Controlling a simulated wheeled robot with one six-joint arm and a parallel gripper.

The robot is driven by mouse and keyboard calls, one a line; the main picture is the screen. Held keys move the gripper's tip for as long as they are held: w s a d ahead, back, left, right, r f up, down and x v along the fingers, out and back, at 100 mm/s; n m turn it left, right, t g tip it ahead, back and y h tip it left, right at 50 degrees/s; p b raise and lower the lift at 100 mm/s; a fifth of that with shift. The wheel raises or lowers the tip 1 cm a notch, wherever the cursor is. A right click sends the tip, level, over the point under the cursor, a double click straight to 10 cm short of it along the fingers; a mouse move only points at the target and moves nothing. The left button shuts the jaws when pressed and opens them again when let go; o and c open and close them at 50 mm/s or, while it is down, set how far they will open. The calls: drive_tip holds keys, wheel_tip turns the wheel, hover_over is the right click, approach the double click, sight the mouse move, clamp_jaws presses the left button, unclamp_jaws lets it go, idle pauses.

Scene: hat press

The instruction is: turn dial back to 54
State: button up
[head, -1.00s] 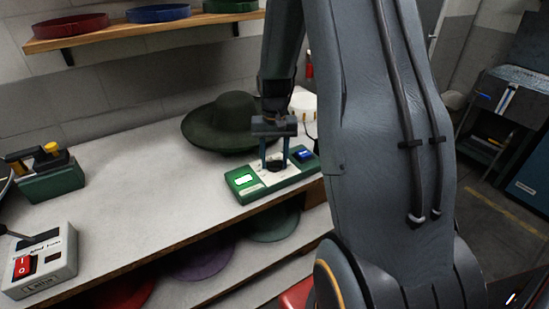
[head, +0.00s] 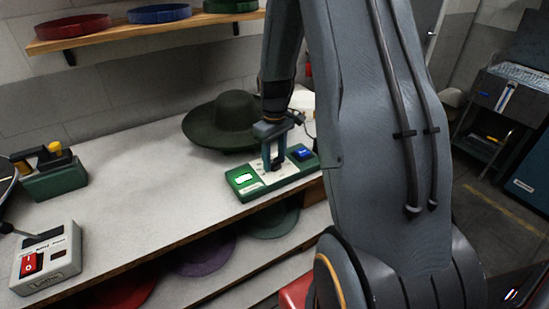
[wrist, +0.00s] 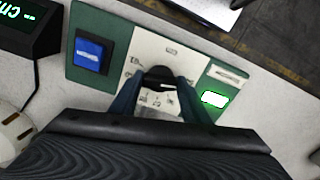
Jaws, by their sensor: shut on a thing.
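The dial (wrist: 160,76) is a black round knob on the pale middle plate of a green control box (head: 240,190). In the wrist view, the fingers of my gripper (wrist: 157,90) stand on either side of the dial and are shut on it. In the head view, my gripper (head: 274,160) points down onto the box, and its fingers largely hide the dial. A small lit display (wrist: 214,99) glows on the box, washed out, so no number can be read. A blue button (wrist: 90,54) sits at the box's other end. The marks around the dial are too small to read.
A dark green wide-brimmed hat (head: 232,118) lies behind the box. A switch box with a red rocker (head: 30,265) and a green device with yellow parts (head: 52,172) stand at left. The bench between them (head: 140,215) is clear.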

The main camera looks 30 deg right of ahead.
sight(274, 160)
drive_tip(key=shift+w+n, duration=0.1)
drive_tip(key=shift+n, duration=0.2)
drive_tip(key=o, duration=1)
drive_tip(key=shift+o, duration=0.2)
drive_tip(key=shift+r, duration=0.15)
drive_tip(key=shift+r+b, duration=1.05)
drive_tip(key=shift+r, duration=2.75)
